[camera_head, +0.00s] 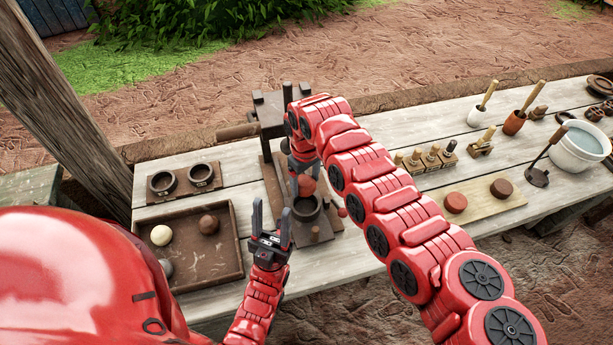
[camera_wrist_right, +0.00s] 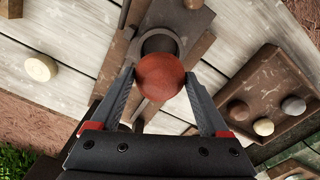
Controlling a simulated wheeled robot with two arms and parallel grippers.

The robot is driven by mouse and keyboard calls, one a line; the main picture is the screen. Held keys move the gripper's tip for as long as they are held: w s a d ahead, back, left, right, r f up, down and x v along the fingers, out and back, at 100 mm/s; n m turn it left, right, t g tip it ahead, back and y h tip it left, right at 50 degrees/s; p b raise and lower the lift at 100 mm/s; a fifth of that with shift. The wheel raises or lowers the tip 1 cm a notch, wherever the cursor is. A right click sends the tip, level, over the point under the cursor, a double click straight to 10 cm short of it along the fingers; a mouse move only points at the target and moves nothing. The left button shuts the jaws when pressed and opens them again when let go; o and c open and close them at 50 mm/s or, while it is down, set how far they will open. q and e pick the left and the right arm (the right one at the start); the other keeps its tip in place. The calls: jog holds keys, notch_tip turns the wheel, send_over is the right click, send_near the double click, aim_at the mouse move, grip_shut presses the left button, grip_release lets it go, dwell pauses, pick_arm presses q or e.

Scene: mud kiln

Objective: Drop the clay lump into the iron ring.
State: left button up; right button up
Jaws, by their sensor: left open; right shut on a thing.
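The reddish-brown clay lump (camera_wrist_right: 160,78) is a round ball between the two fingers of my right gripper (camera_head: 304,172), which is shut on it. In the head view the lump (camera_head: 306,186) appears just above the dark iron ring (camera_head: 307,209), which stands on the press base. In the right wrist view the ring (camera_wrist_right: 160,43) shows beyond the lump, which overlaps its near edge. I cannot tell the exact gap between them. My left gripper (camera_head: 271,211) is open and empty, left of the ring, with its fingers pointing up.
A brown tray (camera_head: 231,237) with several balls lies at the left, behind it two dark cups (camera_head: 184,178) on a board. The dark press (camera_head: 271,110) rises behind the ring. At the right are a board with two discs (camera_head: 479,204) and a water pot (camera_head: 579,150).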

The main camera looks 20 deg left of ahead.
jog(key=shift+f+b, duration=0.35)
jog(key=shift+f, duration=0.45)
notch_tip(320, 180, down, 4)
jog(key=shift+r+b, duration=0.15)
jog(key=shift+b, duration=0.95)
jog(key=shift+f+b, duration=0.4)
jog(key=shift+f, duration=0.1)
jog(key=shift+d+f+b, duration=0.1)
jog(key=shift+f+b, duration=0.8)
dwell(0.6)
jog(key=o, duration=1.4)
jog(key=shift+o, duration=0.2)
notch_tip(320, 180, up, 16)
jog(key=b, duration=0.4)
jog(key=shift+r, duration=0.75)
